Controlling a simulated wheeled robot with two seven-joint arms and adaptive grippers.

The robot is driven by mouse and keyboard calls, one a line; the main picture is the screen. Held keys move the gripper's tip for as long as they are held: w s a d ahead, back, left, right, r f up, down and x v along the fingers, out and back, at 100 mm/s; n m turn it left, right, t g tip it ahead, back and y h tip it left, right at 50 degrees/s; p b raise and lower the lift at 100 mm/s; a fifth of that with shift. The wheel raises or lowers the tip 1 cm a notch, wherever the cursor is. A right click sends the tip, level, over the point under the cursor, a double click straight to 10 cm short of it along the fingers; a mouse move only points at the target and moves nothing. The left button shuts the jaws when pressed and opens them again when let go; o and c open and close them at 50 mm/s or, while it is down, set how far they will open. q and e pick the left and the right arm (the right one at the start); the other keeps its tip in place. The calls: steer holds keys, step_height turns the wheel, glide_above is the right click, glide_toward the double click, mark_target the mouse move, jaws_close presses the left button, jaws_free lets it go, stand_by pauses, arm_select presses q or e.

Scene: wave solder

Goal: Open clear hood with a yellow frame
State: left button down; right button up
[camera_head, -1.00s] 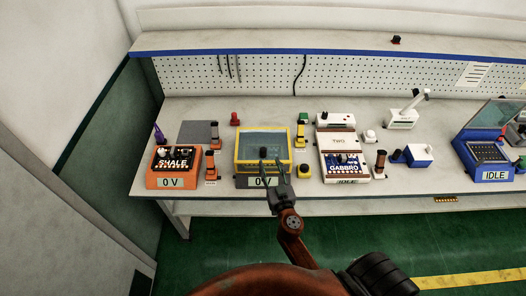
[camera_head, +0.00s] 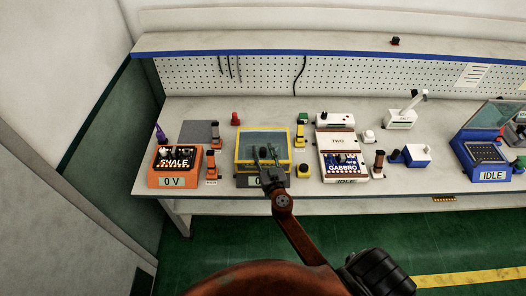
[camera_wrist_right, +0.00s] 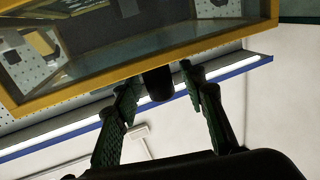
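The clear hood with a yellow frame (camera_head: 263,136) is closed over a grey box on the bench, left of centre in the head view. Its clear panel and yellow frame (camera_wrist_right: 215,43) fill the top of the wrist view. My right gripper (camera_head: 266,153) is at the front of the hood, with fingers spread. In the wrist view its fingers (camera_wrist_right: 158,88) stand on either side of the knob, with gaps showing. The box's label is partly hidden by the gripper. My left gripper is not in view.
An orange pedal box (camera_head: 174,168) stands to the left and a white GABBRO box (camera_head: 341,160) to the right. A yellow-and-black button (camera_head: 303,171) and an orange-and-black post (camera_head: 300,137) stand close to the hood's right side. A shelf with a blue edge (camera_head: 330,51) runs above.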

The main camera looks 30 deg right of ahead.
jaws_close()
stand_by(0.4)
